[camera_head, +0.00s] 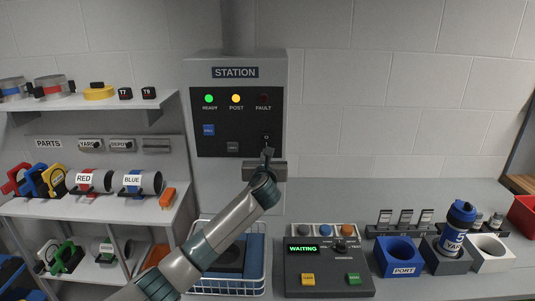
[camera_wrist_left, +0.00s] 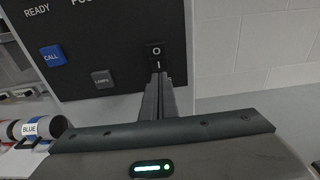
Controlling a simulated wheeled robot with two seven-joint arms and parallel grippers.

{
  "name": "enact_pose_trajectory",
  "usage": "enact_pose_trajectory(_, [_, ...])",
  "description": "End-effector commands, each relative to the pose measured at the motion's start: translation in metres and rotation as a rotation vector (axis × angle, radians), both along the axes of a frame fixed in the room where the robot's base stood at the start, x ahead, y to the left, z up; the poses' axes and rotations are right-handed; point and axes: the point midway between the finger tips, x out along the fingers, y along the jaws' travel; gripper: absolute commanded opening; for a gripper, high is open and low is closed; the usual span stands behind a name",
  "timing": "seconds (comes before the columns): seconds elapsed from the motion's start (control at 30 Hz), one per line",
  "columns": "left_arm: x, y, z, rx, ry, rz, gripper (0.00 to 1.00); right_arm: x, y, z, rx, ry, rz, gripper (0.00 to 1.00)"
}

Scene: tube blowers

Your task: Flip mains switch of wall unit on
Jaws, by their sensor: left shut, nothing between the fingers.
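The wall unit (camera_head: 235,60), labelled STATION, has a dark panel with a black mains switch (camera_head: 266,139) at its lower right. In the left wrist view the switch (camera_wrist_left: 156,51) shows O at the top and I at the bottom; which side is pressed in I cannot tell. My left gripper (camera_head: 267,153) is shut and empty, its fingertips (camera_wrist_left: 158,77) just below the switch's lower I end, touching or very close. The READY lamp (camera_head: 209,98) glows green, the POST lamp (camera_head: 236,98) glows amber, and the FAULT lamp (camera_head: 263,98) is dark. My right gripper is not in view.
A blue CALL button (camera_head: 208,130) and a grey LAMPS button (camera_head: 232,147) sit left of the switch. A ledge (camera_head: 278,170) juts out below the panel. A control box (camera_head: 325,267) reading WAITING stands on the counter. Shelves with parts fill the left.

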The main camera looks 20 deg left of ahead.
Motion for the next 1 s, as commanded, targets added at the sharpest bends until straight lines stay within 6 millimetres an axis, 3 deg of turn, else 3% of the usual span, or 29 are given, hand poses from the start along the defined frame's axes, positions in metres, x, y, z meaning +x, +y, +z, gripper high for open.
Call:
enact_pose_trajectory(0.47, [-0.022, -0.004, -0.006, 0.001, 0.000, -0.001, 0.00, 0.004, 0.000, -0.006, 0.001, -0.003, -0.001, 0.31])
enact_pose_trajectory(1.0, [-0.086, -0.023, -0.014, 0.000, -0.001, -0.002, 0.00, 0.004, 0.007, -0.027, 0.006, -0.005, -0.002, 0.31])
